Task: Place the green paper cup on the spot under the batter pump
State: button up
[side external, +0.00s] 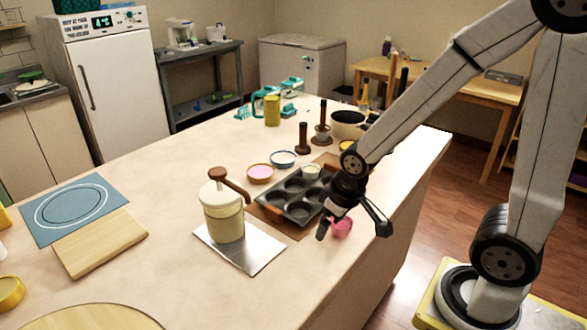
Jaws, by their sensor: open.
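The batter pump (223,222) is a cream-yellow jar with a white lid and a brown spout reaching over its back right. It stands on a silver plate (262,252). A pink cup-like item (342,228) lies near the counter's right edge. My gripper (352,232) is open, its fingers on either side of the pink item in this view; I cannot tell how high they are above it. A small pale cup (311,171) sits at the far end of the dark muffin tray (298,212). I cannot make out a clearly green paper cup; my gripper and arm hide part of the area.
The muffin tray lies on a brown board between pump and gripper. Behind it are a pink-filled bowl (260,173), a blue-rimmed bowl (283,159) and a brown upright tool (303,138). A wooden board (100,243) and blue mat (75,205) lie left. The counter's middle left is clear.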

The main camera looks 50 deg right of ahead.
jog(key=w+d+t+h, duration=0.1)
jog(key=w+d+t, duration=0.1)
jog(key=w+d, duration=0.6)
jog(key=w+d+t+h, duration=0.1)
jog(key=w+d+t, duration=0.25)
jog(key=d, duration=0.95)
jog(key=shift+t+y, duration=0.25)
jog(key=shift+y, duration=0.65)
jog(key=s+d+f, duration=0.1)
jog(key=d, duration=0.3)
jog(key=d+f, duration=0.2)
jog(key=d, duration=0.2)
jog(key=s+d+f, duration=0.1)
jog(key=d, duration=0.3)
jog(key=shift+s+d+f, duration=0.15)
jog(key=shift+s+d, duration=0.1)
jog(key=shift+s, duration=0.05)
jog(key=shift+s+d+f, duration=0.3)
jog(key=shift+s+d, duration=0.1)
jog(key=shift+x, duration=1.3)
jog(key=shift+w, duration=0.1)
jog(key=shift+x, duration=2.5)
